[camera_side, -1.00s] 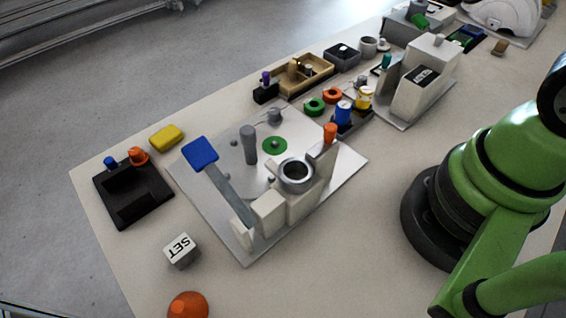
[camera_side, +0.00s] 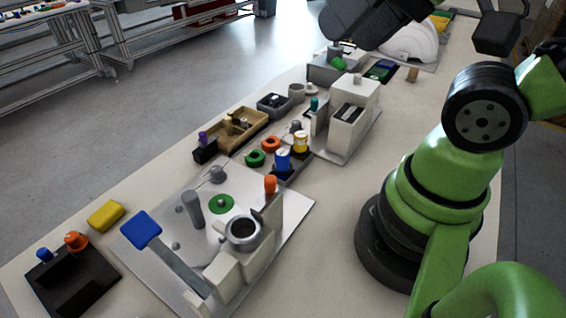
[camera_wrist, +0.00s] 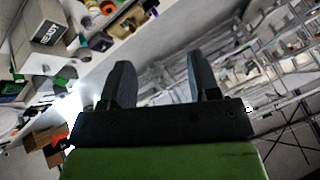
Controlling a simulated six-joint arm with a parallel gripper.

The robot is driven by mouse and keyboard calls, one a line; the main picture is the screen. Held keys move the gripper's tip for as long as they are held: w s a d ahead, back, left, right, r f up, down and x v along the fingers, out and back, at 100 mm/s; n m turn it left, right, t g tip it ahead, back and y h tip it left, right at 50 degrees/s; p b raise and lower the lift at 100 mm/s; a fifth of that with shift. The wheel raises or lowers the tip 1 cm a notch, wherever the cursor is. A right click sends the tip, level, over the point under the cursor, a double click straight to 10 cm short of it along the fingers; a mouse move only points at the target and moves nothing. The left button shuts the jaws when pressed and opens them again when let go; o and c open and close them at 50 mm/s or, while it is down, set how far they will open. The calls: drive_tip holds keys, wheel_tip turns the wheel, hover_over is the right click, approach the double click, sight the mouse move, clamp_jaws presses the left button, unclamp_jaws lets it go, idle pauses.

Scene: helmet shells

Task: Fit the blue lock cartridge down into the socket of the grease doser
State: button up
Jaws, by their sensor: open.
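The blue lock cartridge (camera_side: 283,161) looks like the blue cylinder standing upright in a small dark rack (camera_side: 290,174), beside a yellow one (camera_side: 300,142). The grease doser seems to be the beige housing with a dark label (camera_side: 348,114) on a pale plate, just right of the rack; its socket cannot be made out. My gripper shows in the wrist view (camera_wrist: 160,78) with its two dark fingers apart and nothing between them. In the side view my dark gripper is at the top, high above the bench and away from the cartridge, its fingers unclear.
A pale plate (camera_side: 300,213) holds a blue-handled lever (camera_side: 141,229) and a metal ring (camera_side: 243,232). Green (camera_side: 256,158) and orange (camera_side: 270,144) rings lie left of the rack. A wooden tray (camera_side: 240,118) and grey bin (camera_side: 275,106) stand behind.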

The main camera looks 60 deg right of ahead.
drive_tip(key=shift+o, duration=0.4)
drive_tip(key=n+g+h, duration=0.2)
drive_tip(key=n+g, duration=0.4)
hover_over(283, 152)
wheel_tip(283, 152, down, 15)
drive_tip(key=shift+n+g, duration=0.5)
drive_tip(key=shift+g, duration=0.1)
wheel_tip(283, 152, down, 7)
drive_tip(key=shift+a+r, duration=0.1)
drive_tip(key=shift+a, duration=0.05)
drive_tip(key=shift+f, duration=3.1)
